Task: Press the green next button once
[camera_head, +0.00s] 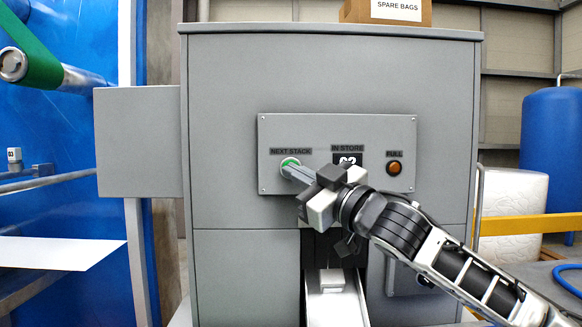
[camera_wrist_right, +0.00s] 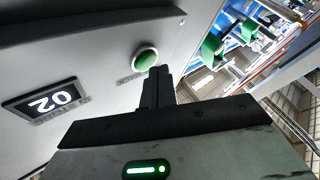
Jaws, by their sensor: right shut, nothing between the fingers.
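The green button (camera_head: 290,164) sits under the label "NEXT STACK" on the left of a grey panel (camera_head: 300,130). My right gripper (camera_head: 287,169) is shut and empty, its fingertips at the lower right edge of the button in the head view. My left gripper is not in view.
A display (camera_head: 348,160) reading 02, partly hidden by my gripper, and an orange button (camera_head: 395,168) labelled "FULL" share the panel. Below, a chute (camera_head: 335,310) holds a pale block (camera_head: 332,280). A carton (camera_head: 388,12) marked "SPARE BAGS" stands on the cabinet.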

